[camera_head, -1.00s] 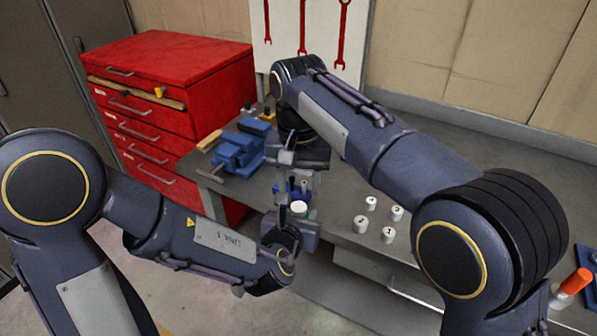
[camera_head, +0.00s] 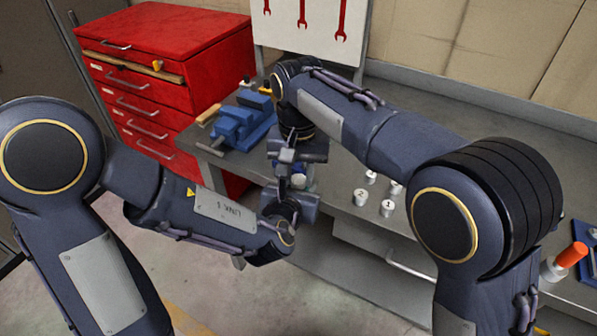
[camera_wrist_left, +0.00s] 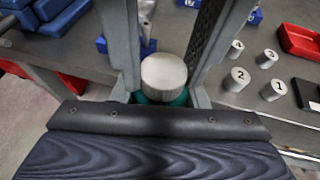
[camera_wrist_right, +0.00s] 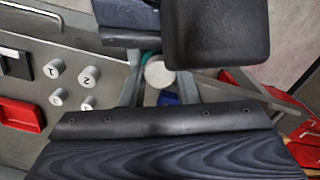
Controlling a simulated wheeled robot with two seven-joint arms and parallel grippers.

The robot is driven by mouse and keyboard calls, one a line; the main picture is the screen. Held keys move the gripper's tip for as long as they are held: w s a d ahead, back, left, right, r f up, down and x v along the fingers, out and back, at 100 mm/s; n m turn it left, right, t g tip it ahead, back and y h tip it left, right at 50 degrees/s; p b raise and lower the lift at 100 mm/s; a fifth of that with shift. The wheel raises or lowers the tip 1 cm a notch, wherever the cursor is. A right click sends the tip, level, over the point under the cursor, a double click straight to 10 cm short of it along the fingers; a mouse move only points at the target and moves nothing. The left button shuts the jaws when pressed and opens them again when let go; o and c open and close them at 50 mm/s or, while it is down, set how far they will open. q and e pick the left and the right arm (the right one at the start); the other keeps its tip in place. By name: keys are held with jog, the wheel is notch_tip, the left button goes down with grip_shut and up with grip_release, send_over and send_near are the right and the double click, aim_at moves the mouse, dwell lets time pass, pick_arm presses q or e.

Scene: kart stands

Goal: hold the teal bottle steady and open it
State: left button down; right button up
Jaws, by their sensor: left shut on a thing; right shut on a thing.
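The teal bottle (camera_wrist_left: 176,100) shows as a narrow teal band under its pale round cap (camera_wrist_left: 163,72) in the left wrist view. The cap also shows in the head view (camera_head: 299,182) and the right wrist view (camera_wrist_right: 158,74). My left gripper (camera_wrist_left: 162,96) is shut on the bottle, beside the workbench's front edge. My right gripper (camera_wrist_right: 158,88) comes in from the far side and is shut at the cap. The grippers hide most of the bottle, and the exact finger contact is hard to see.
Several numbered white cylinders (camera_head: 360,197) stand on the grey workbench (camera_head: 425,165) to the right. A blue vise (camera_head: 240,125) sits at the left end, by a red drawer cabinet (camera_head: 165,45).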

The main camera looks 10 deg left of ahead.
jog(key=shift+c, duration=0.6)
jog(key=n, duration=0.5)
jog(key=shift+n, duration=0.3)
jog(key=shift+r, duration=0.2)
jog(key=shift+r, duration=0.95)
jog(key=shift+r, duration=2)
pick_arm(q)
jog(key=shift+s, duration=0.1)
pick_arm(e)
jog(key=shift+s, duration=0.1)
